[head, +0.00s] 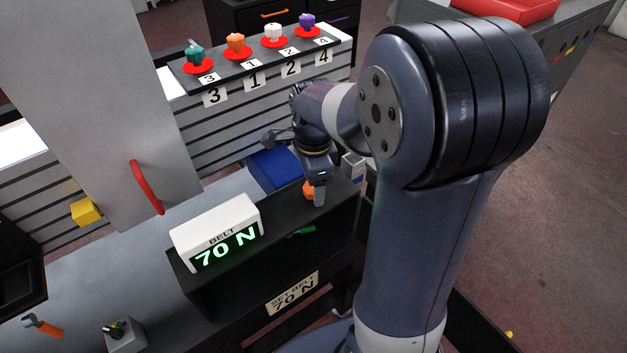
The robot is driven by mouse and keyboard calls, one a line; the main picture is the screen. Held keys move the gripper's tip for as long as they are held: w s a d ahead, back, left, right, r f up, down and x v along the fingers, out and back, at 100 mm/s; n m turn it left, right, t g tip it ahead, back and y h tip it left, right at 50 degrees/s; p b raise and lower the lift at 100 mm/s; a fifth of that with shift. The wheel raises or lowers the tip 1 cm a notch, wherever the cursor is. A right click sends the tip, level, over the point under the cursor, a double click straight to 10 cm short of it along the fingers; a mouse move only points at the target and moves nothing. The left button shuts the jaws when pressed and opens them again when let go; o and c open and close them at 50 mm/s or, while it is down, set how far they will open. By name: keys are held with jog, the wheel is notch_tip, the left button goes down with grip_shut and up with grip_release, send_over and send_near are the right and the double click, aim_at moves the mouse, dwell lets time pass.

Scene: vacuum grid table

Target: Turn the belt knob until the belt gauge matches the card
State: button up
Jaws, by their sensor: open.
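The belt gauge (218,236) is a white box on top of a black cabinet, and its green digits read "70 N". The card (293,293) on the cabinet's front reads "SET BELT 70 N", so both show the same figure. An orange knob (308,188), which looks like the belt knob, is on the cabinet top to the right of the gauge. My gripper (319,197) points down right at this knob and hides part of it. The gripper is open. I cannot tell whether its fingers touch the knob.
A shelf (262,65) at the back holds several coloured knobs on red discs, with number cards. A grey door (95,90) with a red handle (146,187) is at the left. A blue bin (273,168) is behind my gripper. A yellow block (85,212) is at the left.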

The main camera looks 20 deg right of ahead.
notch_tip(320, 180, up, 11)
jog(key=shift+f, duration=0.15)
jog(key=shift+f, duration=0.1)
dwell(0.3)
notch_tip(320, 180, down, 11)
jog(key=shift+r, duration=0.1)
dwell(0.5)
jog(key=shift+r, duration=0.1)
